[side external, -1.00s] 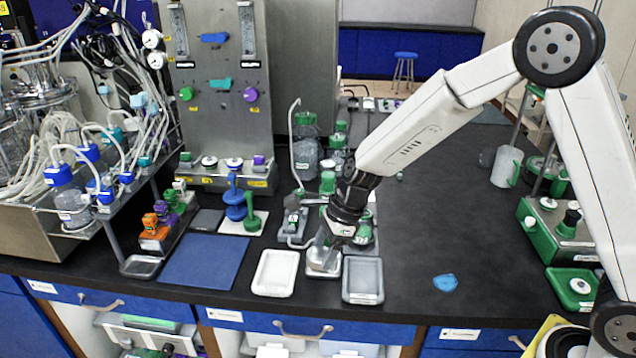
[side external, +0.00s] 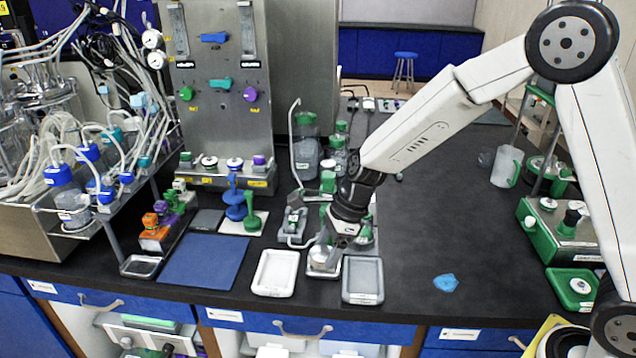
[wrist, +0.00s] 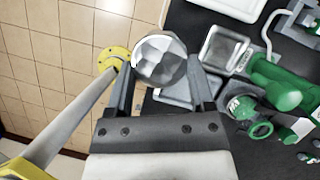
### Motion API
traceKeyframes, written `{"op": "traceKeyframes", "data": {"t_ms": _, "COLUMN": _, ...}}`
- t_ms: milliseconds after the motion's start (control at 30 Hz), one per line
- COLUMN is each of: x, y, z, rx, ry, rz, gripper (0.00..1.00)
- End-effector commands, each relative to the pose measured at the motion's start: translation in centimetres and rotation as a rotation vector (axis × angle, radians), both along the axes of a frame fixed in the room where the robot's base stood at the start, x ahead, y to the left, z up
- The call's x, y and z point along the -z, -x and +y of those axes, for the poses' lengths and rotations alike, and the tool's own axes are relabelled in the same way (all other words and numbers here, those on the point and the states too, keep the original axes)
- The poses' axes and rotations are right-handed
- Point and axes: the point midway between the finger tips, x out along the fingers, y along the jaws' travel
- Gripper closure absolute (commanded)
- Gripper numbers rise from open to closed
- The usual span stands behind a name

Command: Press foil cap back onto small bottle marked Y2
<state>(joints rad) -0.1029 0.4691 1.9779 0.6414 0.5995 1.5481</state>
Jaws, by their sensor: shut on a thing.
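My gripper (side external: 338,240) is low over the front of the bench, above a small steel tray (side external: 323,272). In the wrist view my gripper (wrist: 160,78) is shut on the silver, faceted foil cap (wrist: 158,58), which sits between the fingertips. A silver shape at the fingertips in the side view looks like the same foil cap (side external: 321,255). Several green-topped vessels stand just behind the gripper. No Y2 marking is readable, so I cannot tell which bottle is Y2.
A white tray (side external: 275,274) lies left of the steel tray and a grey tray (side external: 362,280) lies right of it. A blue mat (side external: 204,262) and colored fittings are farther left.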

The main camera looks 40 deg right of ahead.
Motion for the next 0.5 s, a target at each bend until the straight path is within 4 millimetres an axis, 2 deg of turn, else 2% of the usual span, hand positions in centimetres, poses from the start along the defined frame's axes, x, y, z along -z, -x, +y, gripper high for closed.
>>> {"op": "traceKeyframes", "data": {"t_ms": 500, "x": -7.0, "y": -0.1, "z": 0.0, "rx": 0.000, "ry": 0.000, "rz": -0.005, "gripper": 0.94}}
